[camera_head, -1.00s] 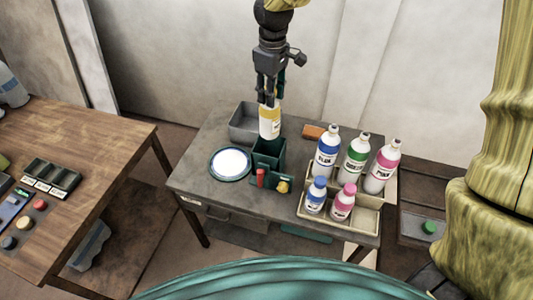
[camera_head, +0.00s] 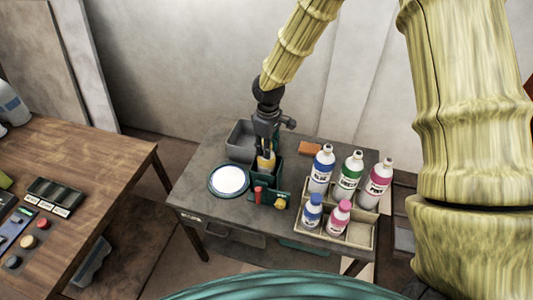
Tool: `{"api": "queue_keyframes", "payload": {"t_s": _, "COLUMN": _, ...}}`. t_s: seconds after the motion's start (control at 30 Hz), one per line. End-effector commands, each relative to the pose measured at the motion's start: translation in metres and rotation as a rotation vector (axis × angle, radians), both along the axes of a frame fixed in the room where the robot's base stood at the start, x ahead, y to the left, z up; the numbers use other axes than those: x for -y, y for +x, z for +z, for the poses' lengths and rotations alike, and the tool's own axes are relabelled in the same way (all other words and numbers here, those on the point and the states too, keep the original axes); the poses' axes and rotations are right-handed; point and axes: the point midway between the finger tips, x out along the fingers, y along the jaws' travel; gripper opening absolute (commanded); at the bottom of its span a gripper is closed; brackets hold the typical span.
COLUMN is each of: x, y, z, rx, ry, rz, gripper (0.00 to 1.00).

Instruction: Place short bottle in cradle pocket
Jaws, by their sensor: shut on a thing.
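My gripper (camera_head: 266,146) is shut on the short bottle (camera_head: 265,163), white with a yellow label. The bottle is upright, and its lower part is hidden by the front wall of the dark green cradle (camera_head: 268,182) on the grey table. It appears to be down inside the cradle's tall pocket. Whether it touches the pocket floor cannot be seen. The fingers cover the bottle's top.
A white plate with a blue rim (camera_head: 229,180) lies left of the cradle, with a grey bin (camera_head: 240,141) behind. To the right, a beige rack (camera_head: 359,235) holds several bottles. An orange block (camera_head: 310,148) lies at the back. A red item (camera_head: 258,194) stands at the cradle's front.

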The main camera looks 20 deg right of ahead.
Motion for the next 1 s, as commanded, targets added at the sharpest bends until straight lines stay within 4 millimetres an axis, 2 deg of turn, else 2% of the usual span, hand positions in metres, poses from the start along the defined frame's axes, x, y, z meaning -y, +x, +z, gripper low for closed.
{"api": "queue_keyframes", "payload": {"t_s": 0.17, "x": 0.0, "y": 0.0, "z": -0.006, "rx": 0.0, "ry": 0.0, "rz": 0.0, "gripper": 0.0}}
{"api": "queue_keyframes", "payload": {"t_s": 0.5, "x": -0.001, "y": 0.0, "z": -0.039, "rx": 0.0, "ry": 0.0, "rz": 0.001, "gripper": 0.0}}
{"api": "queue_keyframes", "payload": {"t_s": 0.87, "x": 0.0, "y": 0.0, "z": -0.046, "rx": 0.001, "ry": 0.001, "rz": 0.001, "gripper": 0.0}}
{"api": "queue_keyframes", "payload": {"t_s": 0.9, "x": 0.0, "y": 0.0, "z": -0.046, "rx": 0.001, "ry": 0.001, "rz": 0.001, "gripper": 0.37}}
{"api": "queue_keyframes", "payload": {"t_s": 1.0, "x": 0.0, "y": 0.0, "z": -0.046, "rx": 0.001, "ry": 0.001, "rz": 0.001, "gripper": 0.53}}
